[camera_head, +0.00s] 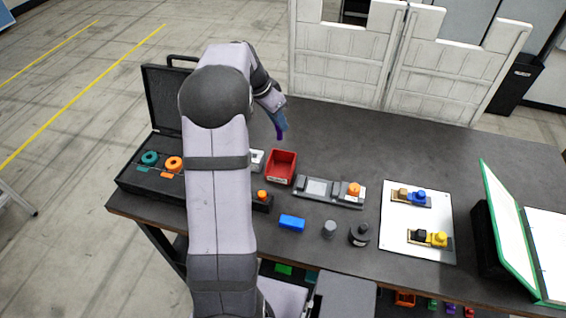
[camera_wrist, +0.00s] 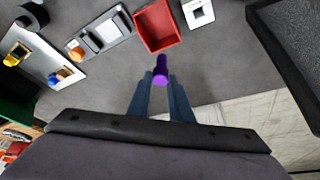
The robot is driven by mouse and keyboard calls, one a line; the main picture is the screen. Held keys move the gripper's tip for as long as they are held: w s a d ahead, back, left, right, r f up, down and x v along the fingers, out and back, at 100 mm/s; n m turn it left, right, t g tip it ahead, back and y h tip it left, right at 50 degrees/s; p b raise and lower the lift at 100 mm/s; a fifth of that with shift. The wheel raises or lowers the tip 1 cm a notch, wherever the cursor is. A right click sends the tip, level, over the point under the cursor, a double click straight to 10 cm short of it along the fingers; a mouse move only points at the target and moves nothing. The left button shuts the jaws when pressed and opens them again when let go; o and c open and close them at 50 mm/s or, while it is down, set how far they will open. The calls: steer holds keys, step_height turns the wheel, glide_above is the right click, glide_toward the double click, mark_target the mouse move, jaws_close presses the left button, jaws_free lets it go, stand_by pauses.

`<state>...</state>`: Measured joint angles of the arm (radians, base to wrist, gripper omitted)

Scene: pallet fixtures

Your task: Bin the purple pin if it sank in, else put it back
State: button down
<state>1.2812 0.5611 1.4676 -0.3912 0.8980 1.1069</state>
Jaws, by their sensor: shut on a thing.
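The purple pin (camera_wrist: 161,70) is held between the fingertips of my gripper (camera_wrist: 160,84) in the wrist view. My gripper (camera_head: 281,128) is shut on it and holds it above the table, behind the red bin in the head view. The pin shows there only as a small purple end (camera_head: 280,136). The red bin (camera_head: 282,167) stands open on the table and looks empty; it also shows in the wrist view (camera_wrist: 157,27), beyond the pin. A white block with a dark square opening (camera_wrist: 198,13) lies beside the bin and is partly hidden by my arm in the head view (camera_head: 257,160).
A grey fixture (camera_head: 318,188) with an orange knob lies right of the bin. A blue block (camera_head: 292,223), grey cylinder (camera_head: 329,229) and dark round piece (camera_head: 359,235) stand nearer. A white board (camera_head: 417,222) bears blue and yellow pieces. An open black case (camera_head: 150,185) is at left.

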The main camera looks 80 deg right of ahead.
mark_target(278, 130)
steer(key=shift+s+r, duration=0.15)
steer(key=shift+s, duration=0.3)
steer(key=shift+f+b, duration=2)
steer(key=shift+f, duration=1.05)
steer(key=c, duration=1.5)
jaws_free()
steer(key=shift+c, duration=0.2)
steer(key=shift+r, duration=0.1)
steer(key=shift+b+v, duration=1.3)
steer(key=shift+v, duration=2.3)
